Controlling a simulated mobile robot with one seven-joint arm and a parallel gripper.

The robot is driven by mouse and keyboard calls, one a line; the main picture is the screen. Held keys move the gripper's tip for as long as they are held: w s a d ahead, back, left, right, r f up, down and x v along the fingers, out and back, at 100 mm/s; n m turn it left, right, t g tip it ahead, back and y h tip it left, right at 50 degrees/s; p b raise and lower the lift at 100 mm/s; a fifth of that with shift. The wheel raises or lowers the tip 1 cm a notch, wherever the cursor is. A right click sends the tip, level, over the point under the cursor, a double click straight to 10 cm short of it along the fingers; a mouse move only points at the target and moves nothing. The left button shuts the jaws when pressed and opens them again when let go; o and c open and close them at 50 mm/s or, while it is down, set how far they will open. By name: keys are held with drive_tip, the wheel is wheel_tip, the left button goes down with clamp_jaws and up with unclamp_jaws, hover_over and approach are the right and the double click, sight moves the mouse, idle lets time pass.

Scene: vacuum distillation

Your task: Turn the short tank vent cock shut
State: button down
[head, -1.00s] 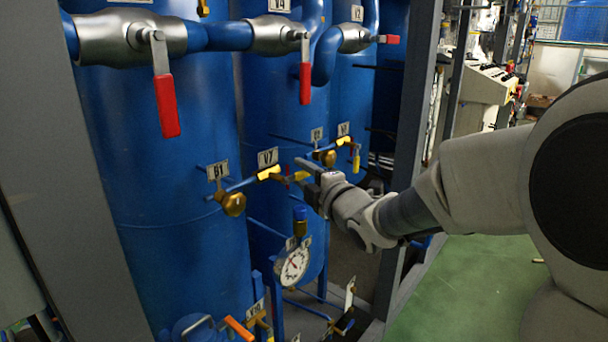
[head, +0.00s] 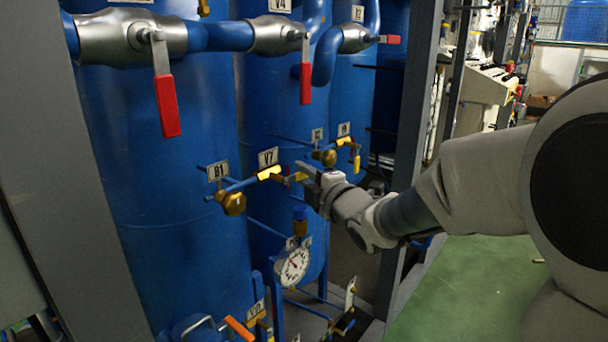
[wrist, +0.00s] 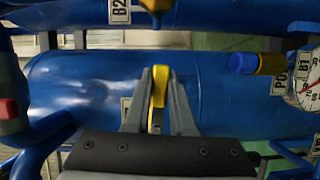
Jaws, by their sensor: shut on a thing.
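A small cock with a yellow lever (wrist: 158,88) stands between the two fingers of my gripper (wrist: 158,74) in the wrist view. The fingers are shut on the lever, one on each side. In the head view my gripper (head: 304,177) reaches in from the right to the end of the thin blue pipe by the V7 label (head: 268,157). The fingers hide most of the lever, and the cock's exact turn is hard to tell.
A brass valve (head: 233,203) by the B1 label sits left of my gripper. A pressure gauge (head: 293,265) hangs just below. Red-handled valves (head: 306,82) are above on thick blue pipes. A grey upright post (head: 409,150) stands close behind my forearm.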

drive_tip(key=shift+f+m+p, duration=0.1)
drive_tip(key=shift+m+p, duration=0.2)
idle(0.5)
drive_tip(key=m+p, duration=0.1)
drive_tip(key=f+m+g+p, duration=0.1)
drive_tip(key=m+p, duration=0.1)
drive_tip(key=shift+s+a+h, duration=0.1)
drive_tip(key=shift+s+h, duration=0.1)
drive_tip(key=shift+h, duration=0.1)
drive_tip(key=s+a+f+m+g+p, duration=0.1)
drive_tip(key=m+g+p, duration=0.1)
drive_tip(key=p, duration=0.4)
drive_tip(key=s+a+f+m+g+y+p, duration=0.1)
drive_tip(key=m+g+p, duration=0.1)
drive_tip(key=m+p, duration=0.2)
drive_tip(key=s+a+f+m+g+y+p, duration=0.1)
drive_tip(key=m+g+p, duration=0.1)
drive_tip(key=p, duration=0.6)
drive_tip(key=shift+s+f+m, duration=0.3)
drive_tip(key=shift+s+m, duration=0.1)
drive_tip(key=shift+m, duration=0.2)
drive_tip(key=c, duration=0.8)
unclamp_jaws()
drive_tip(key=shift+o, duration=0.2)
drive_tip(key=shift+y, duration=0.3)
